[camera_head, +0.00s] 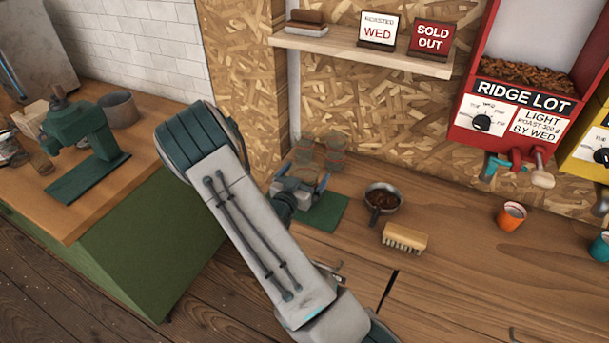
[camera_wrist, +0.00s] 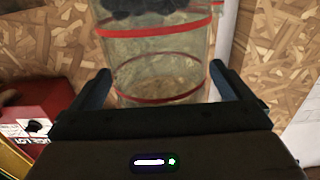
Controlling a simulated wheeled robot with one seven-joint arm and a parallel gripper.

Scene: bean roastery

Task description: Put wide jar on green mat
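Two clear glass jars stand side by side at the back of the counter against the board wall, a left jar (camera_head: 306,152) and a right jar (camera_head: 335,150). Which is wider is hard to tell here. The green mat (camera_head: 326,214) lies in front of them, partly hidden by my arm and gripper. My gripper (camera_head: 309,184) is low over the mat's back left side, facing the jars. In the wrist view, a clear jar with red bands (camera_wrist: 160,70) shows between and beyond the spread fingers of my gripper (camera_wrist: 160,72). I see no firm grip on it.
A metal scoop of beans (camera_head: 382,198) and a brush (camera_head: 404,238) lie right of the mat. An orange cup (camera_head: 511,216) stands farther right. A shelf (camera_head: 365,50) and the red dispenser (camera_head: 520,120) overhang the back. The counter's front middle is mostly clear.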

